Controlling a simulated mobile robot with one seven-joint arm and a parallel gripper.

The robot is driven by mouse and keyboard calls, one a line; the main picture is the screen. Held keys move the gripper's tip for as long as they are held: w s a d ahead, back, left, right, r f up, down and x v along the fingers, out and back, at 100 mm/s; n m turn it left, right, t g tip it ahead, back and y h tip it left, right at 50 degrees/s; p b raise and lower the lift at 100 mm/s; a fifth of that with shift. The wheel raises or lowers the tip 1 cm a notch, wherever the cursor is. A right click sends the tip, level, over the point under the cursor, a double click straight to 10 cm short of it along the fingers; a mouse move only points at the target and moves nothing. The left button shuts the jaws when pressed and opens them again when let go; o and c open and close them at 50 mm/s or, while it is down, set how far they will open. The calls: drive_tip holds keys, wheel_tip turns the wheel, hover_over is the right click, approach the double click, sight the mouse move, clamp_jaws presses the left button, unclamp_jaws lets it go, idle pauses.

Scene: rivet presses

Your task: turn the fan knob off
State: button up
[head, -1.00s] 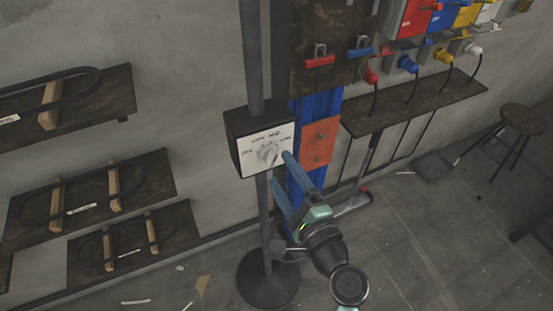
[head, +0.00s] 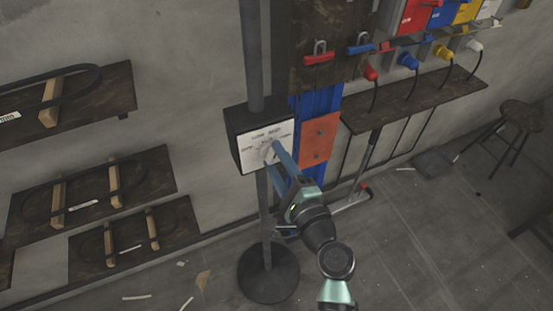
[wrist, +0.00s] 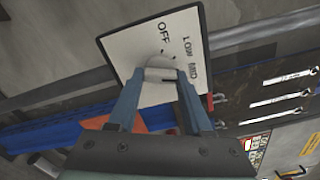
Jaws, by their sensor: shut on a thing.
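The fan knob (head: 267,152) is a round pale grey dial on the white face of a dark control box (head: 231,138), which is fixed to a grey pole. In the wrist view the knob (wrist: 160,64) sits between my two blue fingers, and my gripper (wrist: 160,77) is shut on it. The labels OFF, LOW and MID show on the plate (wrist: 134,50) around it. In the head view my gripper (head: 272,157) reaches the knob from the lower right. The fingers hide part of the dial, and I cannot tell which label it points to.
The pole stands on a round black base (head: 268,275). A blue post with an orange plate (head: 319,140) is close on the right. Shelves (head: 115,188) are on the left wall. A narrow shelf with plugs (head: 415,102) and a stool (head: 522,118) are at right.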

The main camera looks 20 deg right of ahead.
clamp_jaws()
drive_tip(key=shift+f+n+b, duration=0.1)
drive_tip(key=shift+n+b, duration=0.2)
drive_tip(key=shift+b, duration=0.1)
drive_tip(key=n+b, duration=1.2)
drive_tip(key=n, duration=0.1)
drive_tip(key=shift+n+b, duration=0.3)
drive_tip(key=shift+b, duration=0.05)
drive_tip(key=shift+r+n+b, duration=0.2)
drive_tip(key=shift+n+b, duration=1.2)
drive_tip(key=shift+n, duration=0.4)
